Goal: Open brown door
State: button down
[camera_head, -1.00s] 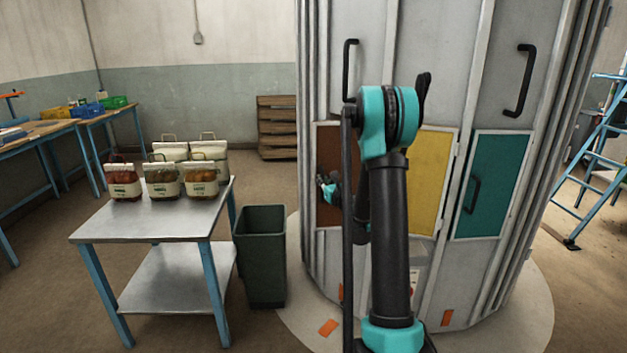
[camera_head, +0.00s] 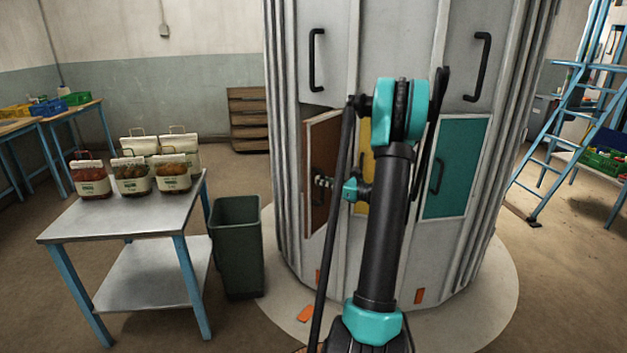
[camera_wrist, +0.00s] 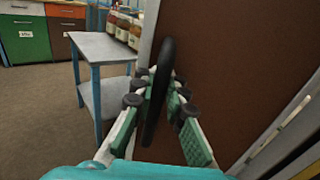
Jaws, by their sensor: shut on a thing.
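The brown door (camera_head: 322,150) is on the lower front of the large grey many-sided cabinet (camera_head: 385,45). It stands partly open, swung outward, with a dark gap above its top edge. In the wrist view the brown door panel (camera_wrist: 225,70) fills the right side. My gripper (camera_head: 322,182) is at the door's front. The wrist view shows my gripper (camera_wrist: 160,95) with its fingers on both sides of the black door handle (camera_wrist: 158,85), shut on it. In the head view my arm hides part of the door's right side and the handle.
A metal table (camera_head: 130,205) with several sacks (camera_head: 132,180) stands left, with a dark green bin (camera_head: 237,245) between it and the cabinet. A yellow door (camera_head: 363,165) and a teal door (camera_head: 455,168) are beside the brown door. A blue ladder (camera_head: 560,150) stands right.

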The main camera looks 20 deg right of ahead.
jog(key=shift+s+d, duration=0.4)
jog(key=shift+d, duration=0.05)
jog(key=c, duration=1.8)
grip_release()
jog(key=v, duration=1.2)
